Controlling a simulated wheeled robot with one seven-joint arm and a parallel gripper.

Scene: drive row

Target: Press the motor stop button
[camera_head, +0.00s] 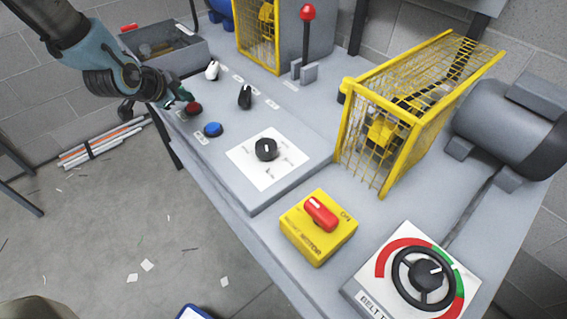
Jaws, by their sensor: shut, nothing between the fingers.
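A dark red round button (193,109) sits on the sloped grey control panel (212,168), near its far left end. A blue round button (213,130) is nearer on the same panel. The small labels beside them are too small to read. My gripper (183,97) reaches in from the upper left, shut and empty. Its dark fingertips are just above and behind the red button and hide a little of the view around it. I cannot tell whether they touch it.
A yellow box with a red switch (320,213), a handwheel (422,279) and yellow mesh guards (385,125) stand around. A grey bin (185,55) is behind my gripper.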

